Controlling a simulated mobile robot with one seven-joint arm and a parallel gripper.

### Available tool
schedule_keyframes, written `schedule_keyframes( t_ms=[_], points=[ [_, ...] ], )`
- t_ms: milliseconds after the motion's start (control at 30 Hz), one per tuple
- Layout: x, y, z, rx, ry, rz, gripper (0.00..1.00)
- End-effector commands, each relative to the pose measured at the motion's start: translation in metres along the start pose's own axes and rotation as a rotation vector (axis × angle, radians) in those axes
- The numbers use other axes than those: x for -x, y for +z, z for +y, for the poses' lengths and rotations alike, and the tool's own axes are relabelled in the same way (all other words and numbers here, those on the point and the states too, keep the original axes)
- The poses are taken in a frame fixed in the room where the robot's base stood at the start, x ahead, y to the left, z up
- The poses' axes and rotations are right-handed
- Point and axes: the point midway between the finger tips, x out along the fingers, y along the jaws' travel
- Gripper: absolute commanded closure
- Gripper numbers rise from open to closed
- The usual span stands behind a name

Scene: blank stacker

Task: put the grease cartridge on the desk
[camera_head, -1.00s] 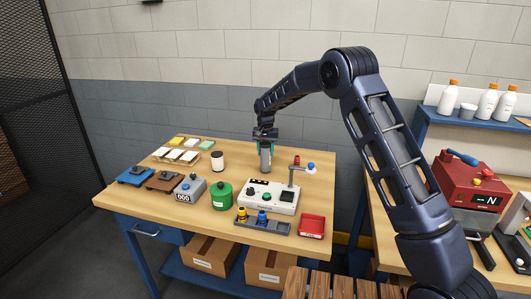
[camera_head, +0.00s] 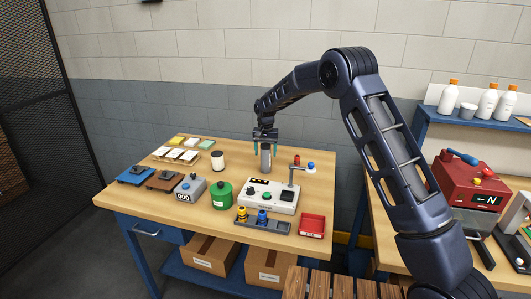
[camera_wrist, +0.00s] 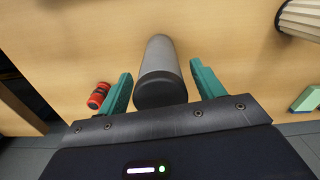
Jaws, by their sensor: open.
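The grease cartridge (camera_head: 265,158) is a grey cylinder with a dark end cap. It stands upright on the wooden desk (camera_head: 185,222), behind the white control box. My gripper (camera_head: 266,145) is open over the cartridge's upper part. In the wrist view the cartridge (camera_wrist: 161,72) lies between the two teal fingers of my gripper (camera_wrist: 161,90), with a gap on each side. Its dark end faces the camera.
The white control box (camera_head: 284,201) stands in front of the cartridge, with a post (camera_head: 292,176) to its right. A green canister (camera_head: 221,197) and red tray (camera_head: 312,225) are nearer.

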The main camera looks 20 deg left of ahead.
Motion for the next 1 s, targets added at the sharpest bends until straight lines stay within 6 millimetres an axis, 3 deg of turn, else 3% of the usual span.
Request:
schedule_keyframes(
  t_ms=[600,1000],
  points=[
    [0.103,0.000,0.000,0.000,-0.002,0.002,0.33],
    [0.117,0.000,0.001,0.000,-0.001,0.001,0.33]
  ],
)
